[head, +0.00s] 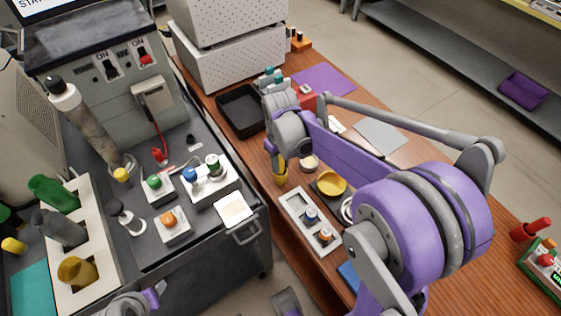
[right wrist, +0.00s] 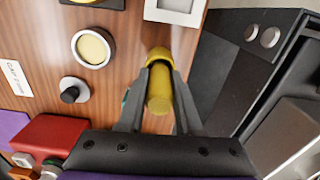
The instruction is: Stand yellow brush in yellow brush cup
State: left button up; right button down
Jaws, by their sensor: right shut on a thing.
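My right gripper (head: 279,160) is over the near edge of the wooden table, and its fingers are partly hidden by the wrist in the head view. It is shut on the yellow brush (head: 281,178). In the right wrist view, the yellow brush (right wrist: 160,95) lies between the two fingers (right wrist: 159,105), with a wider yellow part at its far end. My left gripper's fingers do not show.
The white rack (head: 92,290) stands on the dark cart, left of a gap before the table. A clear grey tube (head: 92,120) and several small coloured-knob blocks stand on the cart. A black tray (head: 238,112), a yellow dish (head: 331,183) and a white block (head: 296,207) are near my right gripper.

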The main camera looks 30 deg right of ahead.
jog(key=shift+f, duration=0.25)
jog(key=c, duration=0.5)
grip_release()
notch_tip(320, 180, up, 11)
jog(key=shift+f+p, duration=0.1)
jog(key=shift+p, duration=0.35)
